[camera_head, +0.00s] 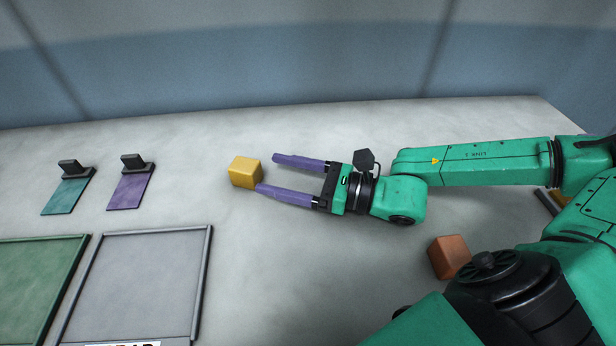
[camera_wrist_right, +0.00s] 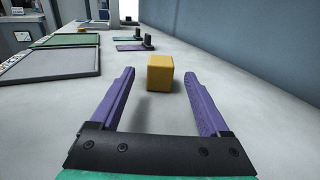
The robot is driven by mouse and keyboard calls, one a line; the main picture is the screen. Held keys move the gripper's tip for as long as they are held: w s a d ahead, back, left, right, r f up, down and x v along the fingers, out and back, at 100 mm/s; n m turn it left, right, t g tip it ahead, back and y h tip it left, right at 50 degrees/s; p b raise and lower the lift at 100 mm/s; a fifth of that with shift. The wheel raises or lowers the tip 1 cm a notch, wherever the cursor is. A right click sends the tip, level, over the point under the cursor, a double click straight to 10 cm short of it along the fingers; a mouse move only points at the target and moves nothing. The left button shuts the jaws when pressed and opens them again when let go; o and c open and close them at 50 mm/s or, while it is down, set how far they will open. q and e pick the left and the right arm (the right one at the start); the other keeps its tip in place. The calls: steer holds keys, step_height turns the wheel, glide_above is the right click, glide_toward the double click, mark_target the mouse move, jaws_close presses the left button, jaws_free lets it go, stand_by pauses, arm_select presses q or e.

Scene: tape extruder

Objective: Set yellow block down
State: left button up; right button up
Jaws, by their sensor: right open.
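The yellow block (camera_head: 245,172) rests on the grey table left of my right gripper (camera_head: 266,171) in the head view. In the right wrist view the yellow block (camera_wrist_right: 160,73) sits just beyond the fingertips, roughly midway between them. My right gripper (camera_wrist_right: 160,82) is open, its two purple fingers spread and nothing held between them. The fingers point toward the block; the lower finger's tip looks close to its edge in the head view, and I cannot tell whether they touch. My left gripper is not in view.
An orange-brown block (camera_head: 449,257) lies beside my right arm. A grey tray (camera_head: 207,262) and a green tray (camera_head: 79,262) are at the front left. A teal tape piece (camera_head: 64,197) and a purple one (camera_head: 129,192) lie behind them. Clear table surrounds the yellow block.

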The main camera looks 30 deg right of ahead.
steer(key=shift+v, duration=2.6)
steer(key=shift+w+r, duration=0.1)
